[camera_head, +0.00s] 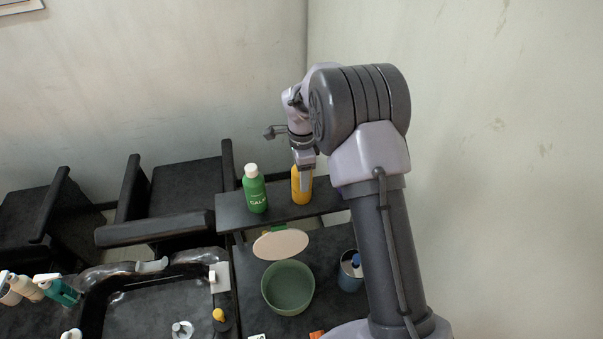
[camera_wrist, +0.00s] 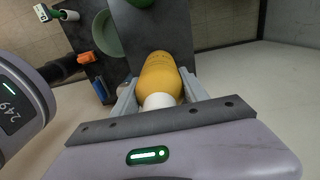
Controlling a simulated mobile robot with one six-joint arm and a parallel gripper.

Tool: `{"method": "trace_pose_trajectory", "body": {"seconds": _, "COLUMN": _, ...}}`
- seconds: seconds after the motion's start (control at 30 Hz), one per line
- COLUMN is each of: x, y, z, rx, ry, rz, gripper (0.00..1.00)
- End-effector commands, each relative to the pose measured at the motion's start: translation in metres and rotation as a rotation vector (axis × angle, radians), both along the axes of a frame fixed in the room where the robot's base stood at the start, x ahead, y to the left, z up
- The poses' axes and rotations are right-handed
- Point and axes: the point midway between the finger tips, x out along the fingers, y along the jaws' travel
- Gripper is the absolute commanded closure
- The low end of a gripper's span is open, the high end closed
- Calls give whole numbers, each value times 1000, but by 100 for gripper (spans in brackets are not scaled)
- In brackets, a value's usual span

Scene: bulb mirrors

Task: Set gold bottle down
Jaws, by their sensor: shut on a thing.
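The gold bottle (camera_head: 301,187) is upright at the dark raised shelf (camera_head: 235,212) in the head view, right of a green bottle (camera_head: 255,188). My gripper (camera_head: 303,176) is shut on the gold bottle from above and hides its top. In the wrist view the gold bottle (camera_wrist: 160,75) sits between the two fingers (camera_wrist: 158,93), its white cap toward the camera. Its base appears to be at the shelf surface, but I cannot tell whether it touches.
A green bowl (camera_head: 288,287), a pale round disc (camera_head: 281,243) and a blue-grey cup (camera_head: 350,270) are in front of the shelf. A black basin (camera_head: 150,310) is at the left. Dark chairs (camera_head: 185,190) stand behind it. The wall is close at the right.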

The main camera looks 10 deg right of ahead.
Motion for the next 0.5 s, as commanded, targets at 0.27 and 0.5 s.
{"method": "trace_pose_trajectory", "body": {"seconds": 0.27, "x": 0, "y": 0, "z": -3, "rx": 0, "ry": -1, "rz": 0, "gripper": 100}}
{"method": "trace_pose_trajectory", "body": {"seconds": 0.5, "x": 0, "y": 0, "z": -3, "rx": 0, "ry": -1, "rz": 0, "gripper": 26}}
